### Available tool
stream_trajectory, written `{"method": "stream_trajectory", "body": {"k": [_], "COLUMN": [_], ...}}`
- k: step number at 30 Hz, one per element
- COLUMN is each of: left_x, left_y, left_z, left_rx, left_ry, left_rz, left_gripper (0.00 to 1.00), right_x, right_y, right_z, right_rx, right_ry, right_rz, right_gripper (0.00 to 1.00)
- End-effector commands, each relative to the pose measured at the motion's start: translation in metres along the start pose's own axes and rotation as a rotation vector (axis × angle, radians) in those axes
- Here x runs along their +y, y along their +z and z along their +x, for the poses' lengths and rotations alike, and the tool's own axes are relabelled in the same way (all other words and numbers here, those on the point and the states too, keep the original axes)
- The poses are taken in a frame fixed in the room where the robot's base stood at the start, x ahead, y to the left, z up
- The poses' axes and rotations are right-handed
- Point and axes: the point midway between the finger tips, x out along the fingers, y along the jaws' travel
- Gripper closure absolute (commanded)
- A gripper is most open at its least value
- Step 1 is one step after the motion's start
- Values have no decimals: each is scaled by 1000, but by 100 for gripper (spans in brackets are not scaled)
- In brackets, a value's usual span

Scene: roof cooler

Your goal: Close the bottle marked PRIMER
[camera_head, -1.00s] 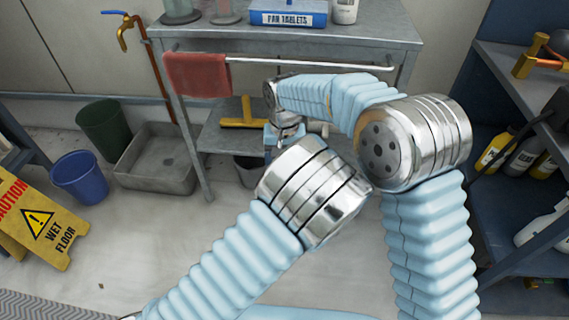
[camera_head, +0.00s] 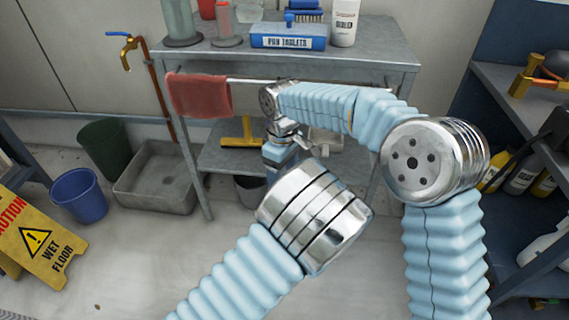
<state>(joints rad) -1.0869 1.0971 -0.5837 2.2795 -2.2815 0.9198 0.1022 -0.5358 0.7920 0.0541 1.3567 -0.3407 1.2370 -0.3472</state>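I cannot read PRIMER on any label. A white bottle (camera_head: 343,22) with a dark-lettered label stands on the grey metal table, right of a blue tablet box; its label is too small to read surely. Several yellow and white bottles (camera_head: 520,178) stand on the right shelf, partly hidden by my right arm. My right gripper (camera_head: 281,152) hangs from the wrist below the table's front rail, apart from any bottle. Its fingers are hidden behind the metal joint of my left arm. My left gripper is not in view.
The grey table (camera_head: 385,52) has a rail with a red towel (camera_head: 198,95). On it are a blue tablet box (camera_head: 288,40) and clear cylinders. A blue bucket (camera_head: 79,195), a grey basin (camera_head: 158,180) and a wet-floor sign (camera_head: 42,245) stand left. The middle floor is clear.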

Motion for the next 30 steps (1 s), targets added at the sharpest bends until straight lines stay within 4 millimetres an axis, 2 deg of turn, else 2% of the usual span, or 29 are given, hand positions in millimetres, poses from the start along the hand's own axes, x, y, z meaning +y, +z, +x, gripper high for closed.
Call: {"method": "stream_trajectory", "body": {"k": [3, 6, 9, 12, 24, 30], "left_x": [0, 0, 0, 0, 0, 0], "left_y": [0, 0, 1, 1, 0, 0], "left_z": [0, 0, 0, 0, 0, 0], "left_rx": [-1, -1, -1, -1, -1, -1], "left_ry": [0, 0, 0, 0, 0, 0], "left_rz": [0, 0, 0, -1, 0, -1], "left_gripper": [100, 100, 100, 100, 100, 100], "right_x": [2, 3, 5, 6, 6, 6], "right_y": [0, 1, 1, 1, 1, 1], "right_z": [-8, -15, -20, -24, -24, -7], "right_rx": [5, 9, 11, 12, 11, 9], "right_ry": [3, 10, 19, 25, 27, 26], "right_rz": [-325, -555, -718, -811, -849, -849], "right_gripper": [30, 30, 30, 30, 30, 30]}}
